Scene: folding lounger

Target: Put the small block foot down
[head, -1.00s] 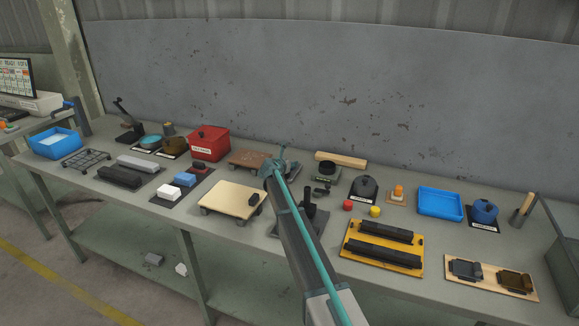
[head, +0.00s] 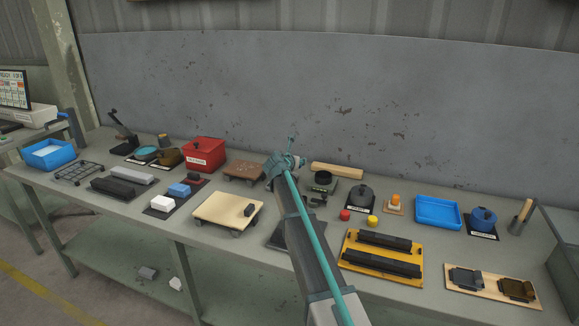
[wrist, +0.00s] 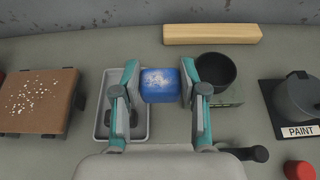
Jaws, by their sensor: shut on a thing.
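My gripper (wrist: 160,88) is shut on a small blue block (wrist: 160,80) with pale scuffs on its face. The block sits between the two teal-edged fingertips, in the middle of the wrist view. Below and left of it is a shallow grey tray (wrist: 101,128) with a dark item in it, partly covered by the left finger. A round black pot (wrist: 215,69) on a grey base is just right of the right finger. In the head view my gripper (head: 290,161) is above the back half of the bench; the block is hard to make out there.
A wooden bar (wrist: 212,33) lies at the back. A brown board (wrist: 40,98) with white specks is left, and a dark paint pot (wrist: 304,97) is right. A yellow rack (head: 350,266) and blue tray (head: 438,211) stand further right. Bare bench shows between items.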

